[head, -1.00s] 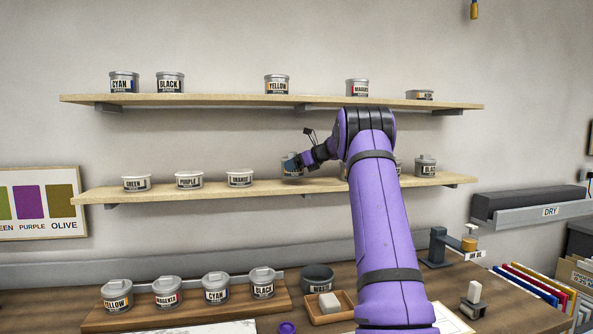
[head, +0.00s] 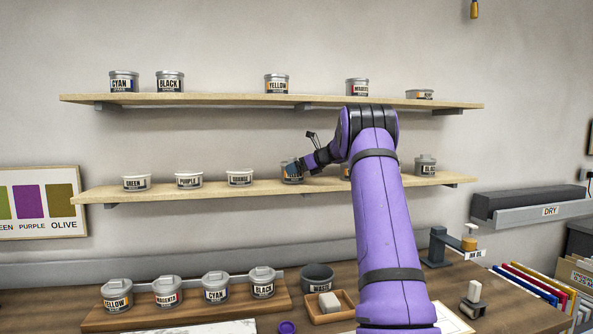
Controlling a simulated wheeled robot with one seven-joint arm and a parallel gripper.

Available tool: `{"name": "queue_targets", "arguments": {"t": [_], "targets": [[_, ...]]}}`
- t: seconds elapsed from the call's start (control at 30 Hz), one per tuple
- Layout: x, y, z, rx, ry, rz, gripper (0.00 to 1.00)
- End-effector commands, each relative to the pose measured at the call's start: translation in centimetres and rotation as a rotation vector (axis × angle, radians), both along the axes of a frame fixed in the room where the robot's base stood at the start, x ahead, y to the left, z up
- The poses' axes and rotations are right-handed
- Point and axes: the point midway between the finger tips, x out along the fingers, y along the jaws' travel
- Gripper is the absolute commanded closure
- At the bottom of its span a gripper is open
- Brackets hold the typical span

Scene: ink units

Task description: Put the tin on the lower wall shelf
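The lower wall shelf (head: 110,191) carries a row of labelled tins. A grey tin (head: 291,175) stands upright on it, right of the orange tin (head: 240,178). My gripper (head: 296,167) is at the upper right side of the grey tin, overlapping it in the picture. Its fingers are too small and dark to tell whether they are open or shut, or whether they touch the tin. The tin's label is too small to read. My purple arm hides part of the shelf and most of a tin to its right.
Green (head: 136,182) and purple (head: 189,180) tins stand to the left, a black one (head: 426,165) near the right end. The upper shelf (head: 220,99) holds several tins. Lidded tins stand on a wooden rack (head: 190,312) on the bench. Bare shelf shows between the orange and grey tins.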

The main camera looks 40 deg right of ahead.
Motion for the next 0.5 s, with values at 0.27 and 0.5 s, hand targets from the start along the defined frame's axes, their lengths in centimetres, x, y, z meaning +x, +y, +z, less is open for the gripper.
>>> {"name": "queue_targets", "arguments": {"t": [0.27,0.5], "targets": [[-5.0,-1.2,2.2,-0.001,0.0,-0.004,0.0],[-8.5,-2.0,3.6,-0.001,0.0,-0.003,0.0]]}}
